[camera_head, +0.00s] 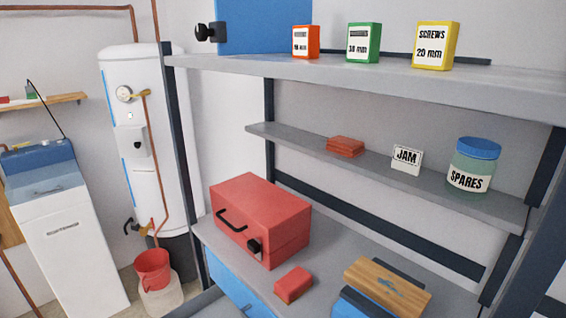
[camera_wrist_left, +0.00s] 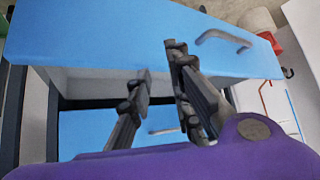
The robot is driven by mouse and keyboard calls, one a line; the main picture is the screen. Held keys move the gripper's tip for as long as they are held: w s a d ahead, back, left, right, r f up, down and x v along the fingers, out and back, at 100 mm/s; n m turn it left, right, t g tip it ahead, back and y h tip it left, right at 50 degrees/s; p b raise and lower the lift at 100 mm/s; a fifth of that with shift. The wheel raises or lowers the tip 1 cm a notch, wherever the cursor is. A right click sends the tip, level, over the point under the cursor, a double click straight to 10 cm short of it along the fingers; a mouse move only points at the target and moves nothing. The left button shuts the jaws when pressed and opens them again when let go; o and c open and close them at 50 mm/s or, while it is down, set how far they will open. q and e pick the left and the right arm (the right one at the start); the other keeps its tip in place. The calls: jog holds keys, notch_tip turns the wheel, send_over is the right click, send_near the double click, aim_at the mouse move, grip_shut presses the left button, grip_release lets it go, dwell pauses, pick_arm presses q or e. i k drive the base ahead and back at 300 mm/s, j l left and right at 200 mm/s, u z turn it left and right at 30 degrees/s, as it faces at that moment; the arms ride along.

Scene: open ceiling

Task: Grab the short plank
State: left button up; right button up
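The wooden piece is not seen in that view. Neither gripper shows in the head view.
A red toolbox (camera_head: 275,212) and a small red block (camera_head: 293,284) stand on the bench (camera_head: 335,250). A blue object (camera_head: 362,303) sits beside the wooden piece. Shelves above hold a spares jar (camera_head: 472,168), a jam card (camera_head: 407,159) and small boxes. A red bucket (camera_head: 152,270) stands left.

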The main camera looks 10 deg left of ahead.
aim_at(403, 299)
jog(key=k+j+u, duration=0.6)
jog(key=i+j+z, duration=0.1)
jog(key=z, duration=1.15)
